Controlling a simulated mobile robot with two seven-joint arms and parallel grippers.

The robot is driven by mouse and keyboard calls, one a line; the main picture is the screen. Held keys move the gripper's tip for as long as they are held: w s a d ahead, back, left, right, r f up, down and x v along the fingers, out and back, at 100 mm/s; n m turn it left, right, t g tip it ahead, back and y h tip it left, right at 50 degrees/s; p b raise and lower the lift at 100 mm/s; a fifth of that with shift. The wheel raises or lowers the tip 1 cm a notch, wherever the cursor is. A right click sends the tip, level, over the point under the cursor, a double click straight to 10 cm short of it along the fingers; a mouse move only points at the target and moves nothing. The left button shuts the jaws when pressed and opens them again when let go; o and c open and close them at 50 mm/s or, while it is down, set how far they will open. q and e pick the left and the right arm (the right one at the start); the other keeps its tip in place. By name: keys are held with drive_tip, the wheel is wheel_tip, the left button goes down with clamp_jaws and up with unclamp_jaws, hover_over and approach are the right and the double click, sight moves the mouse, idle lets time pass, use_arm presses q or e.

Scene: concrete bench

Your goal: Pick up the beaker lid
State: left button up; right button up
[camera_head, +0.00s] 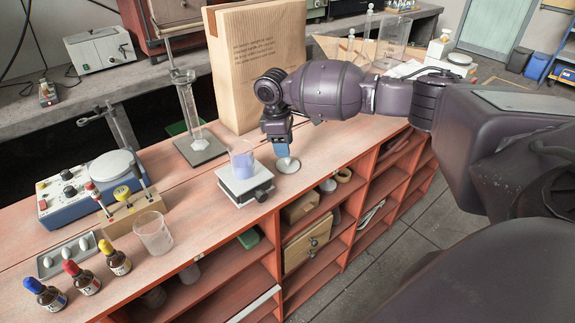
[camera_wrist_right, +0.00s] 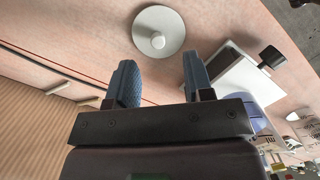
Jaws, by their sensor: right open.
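The beaker lid is a pale round disc (camera_head: 287,165) with a small knob, lying on the wooden bench top to the right of the small jack stand. In the right wrist view the lid (camera_wrist_right: 158,31) lies flat, knob toward me, just beyond the fingertips. My right gripper (camera_head: 283,149) points down just above the lid in the head view. Its two fingers (camera_wrist_right: 160,75) are apart with nothing between them. A beaker with bluish liquid (camera_head: 242,160) stands on the jack stand (camera_head: 244,184). My left gripper is not in view.
A graduated cylinder (camera_head: 190,110) on a stand is to the left. An empty glass beaker (camera_head: 153,233) and several dropper bottles (camera_head: 82,278) are at the front left. The bench edge runs close in front of the lid.

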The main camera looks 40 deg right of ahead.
sight(288, 163)
drive_tip(key=f, duration=0.3)
drive_tip(key=d+f, duration=0.1)
drive_tip(key=shift+s+f+b, duration=0.2)
drive_tip(key=shift+f+b, duration=0.1)
drive_tip(key=shift+f, duration=0.1)
clamp_jaws()
